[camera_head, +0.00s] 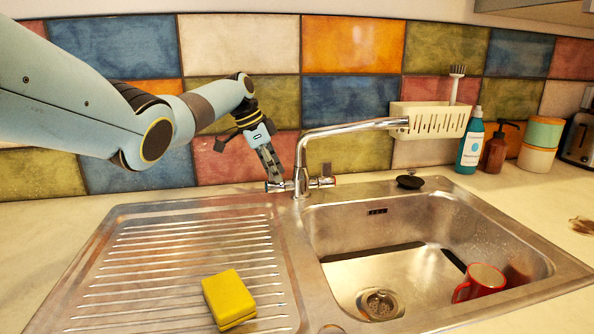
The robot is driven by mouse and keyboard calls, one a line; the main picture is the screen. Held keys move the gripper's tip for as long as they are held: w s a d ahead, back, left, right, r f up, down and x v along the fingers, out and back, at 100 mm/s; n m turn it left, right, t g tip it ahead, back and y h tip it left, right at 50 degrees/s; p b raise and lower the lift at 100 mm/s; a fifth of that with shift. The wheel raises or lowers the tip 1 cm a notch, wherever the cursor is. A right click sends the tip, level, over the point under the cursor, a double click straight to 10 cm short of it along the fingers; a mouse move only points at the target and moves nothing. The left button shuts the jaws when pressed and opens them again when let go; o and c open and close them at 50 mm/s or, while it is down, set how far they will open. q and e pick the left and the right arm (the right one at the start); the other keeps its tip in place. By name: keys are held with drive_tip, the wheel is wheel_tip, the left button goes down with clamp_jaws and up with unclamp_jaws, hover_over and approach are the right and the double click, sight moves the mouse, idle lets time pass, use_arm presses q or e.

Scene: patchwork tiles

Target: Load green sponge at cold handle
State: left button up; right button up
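A yellow sponge (229,299) lies on the ribbed drainboard (150,262), left of the basin. No sponge that is clearly green shows. The chrome tap (301,160) stands behind the sink with a small handle on each side, the left handle (278,186) and the right handle (322,182). Which one is cold cannot be told. My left gripper (272,177) points down at the left handle, with its fingertips at or just behind it. Whether it touches the handle, and how far its fingers are apart, is unclear. My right gripper is out of view.
The steel basin (400,270) holds a red mug (480,282) near its drain. A black plug (410,181) lies on the back rim. A cream caddy with a brush (430,120), a teal bottle (470,143) and a brown dispenser (496,150) stand behind. The drainboard around the sponge is clear.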

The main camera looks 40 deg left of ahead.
use_arm(q)
drive_tip(key=shift+r, duration=0.1)
drive_tip(key=v, duration=1.2)
